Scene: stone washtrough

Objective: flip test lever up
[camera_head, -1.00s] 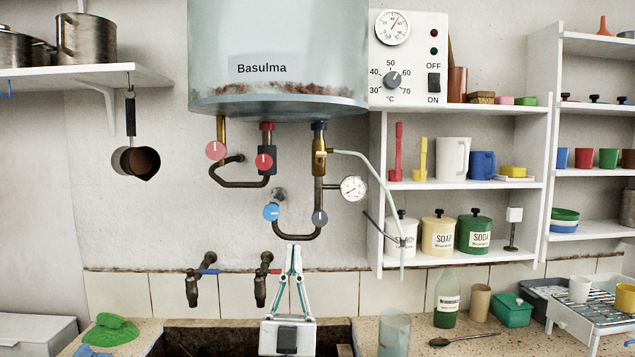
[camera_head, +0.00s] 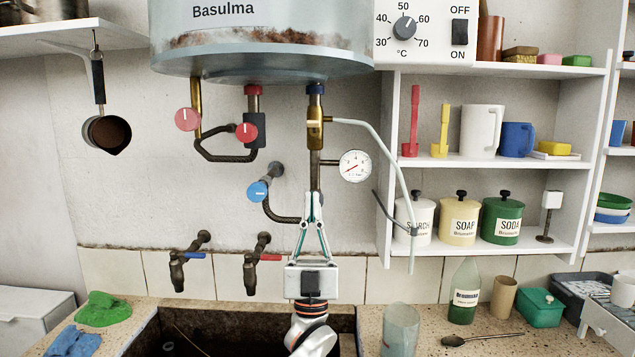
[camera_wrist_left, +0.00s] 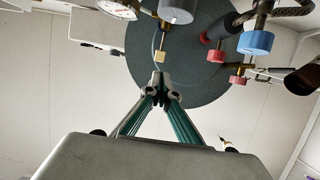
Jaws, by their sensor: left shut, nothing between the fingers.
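The brass valve (camera_head: 315,130) sits on the vertical pipe under the boiler, below a blue collar, with a pale hose leaving its right side. I cannot clearly pick out the test lever on it. In the left wrist view a small brass stem with a pale yellow square end (camera_wrist_left: 160,56) shows just beyond the fingertips; I cannot tell if this is the lever. My left gripper (camera_head: 314,197) points up, shut and empty, its tips below the valve in front of the lower pipe. It also shows in the left wrist view (camera_wrist_left: 159,80).
The boiler (camera_head: 260,45) hangs above. Red knobs (camera_head: 188,119) and a blue knob (camera_head: 258,191) are to the left, a pressure gauge (camera_head: 355,166) and hose (camera_head: 400,180) to the right. Two taps (camera_head: 250,270) are lower left. A glass (camera_head: 400,328) stands right of the basin.

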